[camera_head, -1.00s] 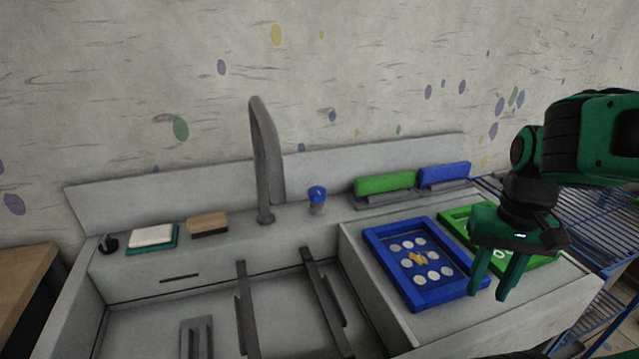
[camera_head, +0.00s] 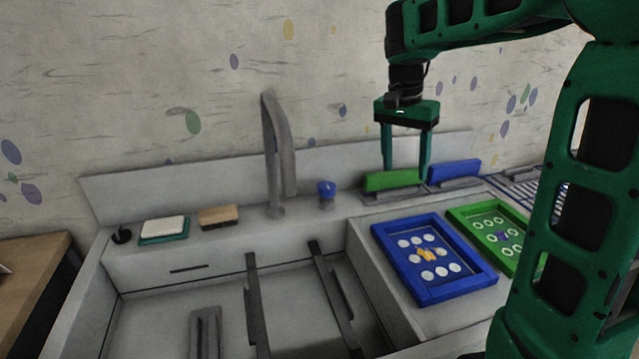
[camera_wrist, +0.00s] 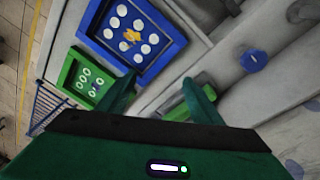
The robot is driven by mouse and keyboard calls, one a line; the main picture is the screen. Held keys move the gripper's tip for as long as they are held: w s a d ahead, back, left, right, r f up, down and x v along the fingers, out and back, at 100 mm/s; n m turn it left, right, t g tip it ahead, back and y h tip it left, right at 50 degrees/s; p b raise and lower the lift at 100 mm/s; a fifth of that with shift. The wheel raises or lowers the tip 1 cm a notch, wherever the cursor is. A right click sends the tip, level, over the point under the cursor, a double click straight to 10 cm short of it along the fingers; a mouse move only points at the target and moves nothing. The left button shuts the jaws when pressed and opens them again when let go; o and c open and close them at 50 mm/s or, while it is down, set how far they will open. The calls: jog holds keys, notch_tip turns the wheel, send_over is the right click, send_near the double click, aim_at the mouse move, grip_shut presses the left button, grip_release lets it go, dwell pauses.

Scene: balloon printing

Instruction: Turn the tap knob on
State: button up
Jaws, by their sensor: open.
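The tap knob (camera_head: 326,189) is blue and sits on a short grey stem on the sink's back ledge, right of the tall grey tap (camera_head: 277,150). The knob also shows in the wrist view (camera_wrist: 253,61), to the upper right of my gripper. My gripper (camera_head: 405,170) is open and empty, fingers pointing down, to the right of the knob and higher in the picture. It appears above the green squeegee-like block (camera_head: 392,180), which shows between and behind the fingers in the wrist view. My gripper is apart from the knob.
A blue frame (camera_head: 378,234) and a green frame (camera_head: 455,222) lie on the right counter. A blue block (camera_head: 455,171) stands beside the green one. A white sponge (camera_head: 163,228) and a brown sponge (camera_head: 218,215) lie left of the tap. The sink basin holds grey bars (camera_head: 252,300).

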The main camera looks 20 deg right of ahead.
aim_at(326, 185)
jog(key=w+a+f+m+y, duration=0.1)
jog(key=w+a+m, duration=0.2)
jog(key=w+a, duration=1.15)
jog(key=shift+m+y, duration=0.3)
jog(key=f, duration=0.3)
jog(key=w+f, duration=0.1)
jog(key=f, duration=0.7)
jog(key=shift+w+d+f, duration=0.15)
jog(key=shift+w+d, duration=0.15)
jog(key=shift+d, duration=0.1)
